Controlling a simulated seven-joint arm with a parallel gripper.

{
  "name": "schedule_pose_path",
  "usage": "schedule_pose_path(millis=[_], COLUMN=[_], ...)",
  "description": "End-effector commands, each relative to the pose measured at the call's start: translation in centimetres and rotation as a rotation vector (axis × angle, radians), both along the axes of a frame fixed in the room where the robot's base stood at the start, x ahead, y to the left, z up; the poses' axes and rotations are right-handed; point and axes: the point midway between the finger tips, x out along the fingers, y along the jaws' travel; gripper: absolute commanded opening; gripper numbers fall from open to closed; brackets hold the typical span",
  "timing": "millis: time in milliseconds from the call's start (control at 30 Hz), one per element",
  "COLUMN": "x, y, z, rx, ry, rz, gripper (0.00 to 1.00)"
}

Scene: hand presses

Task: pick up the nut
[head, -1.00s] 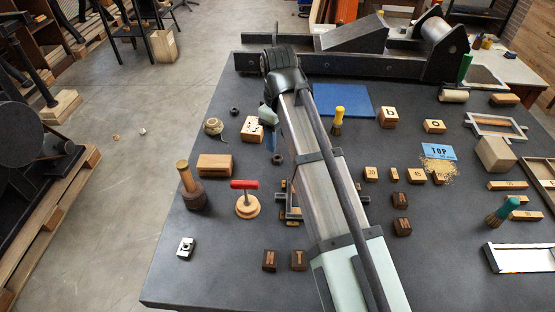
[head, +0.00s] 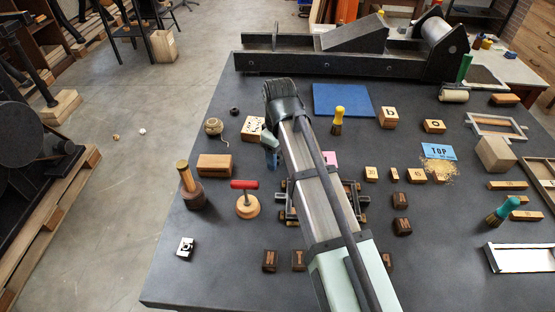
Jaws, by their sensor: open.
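A small dark ring that looks like a nut (head: 234,111) lies on the dark table, behind and left of my gripper, close to the ball of twine. Another dark ring, seen earlier at my gripper's fingertips, is hidden now, with the gripper over that place. My gripper (head: 271,160) points down beside the lettered wooden block, at the end of my arm reaching across the table. It is open; its fingers are small and partly covered by my own wrist. I cannot tell how high the tips are or whether they touch anything.
Left of my gripper stand the lettered block (head: 253,129), the ball of twine (head: 213,127) and a wooden block (head: 214,165). A red-handled tool (head: 246,198) stands nearer. A blue mat (head: 342,100) lies behind right, with a yellow-handled brush (head: 338,120) near it.

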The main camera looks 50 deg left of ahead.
Motion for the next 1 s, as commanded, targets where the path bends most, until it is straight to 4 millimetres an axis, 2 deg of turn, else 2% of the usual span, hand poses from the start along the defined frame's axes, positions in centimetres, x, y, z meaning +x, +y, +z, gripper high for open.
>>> schedule_pose_path(millis=[167, 767, 1000], x=[0.01, 0.00, 0.01], y=[0.02, 0.01, 0.02], z=[0.01, 0.03, 0.05], rx=[0.000, 0.000, 0.000], ry=[0.000, 0.000, 0.000], rz=[0.000, 0.000, 0.000], gripper=[0.58, 0.00, 0.00])
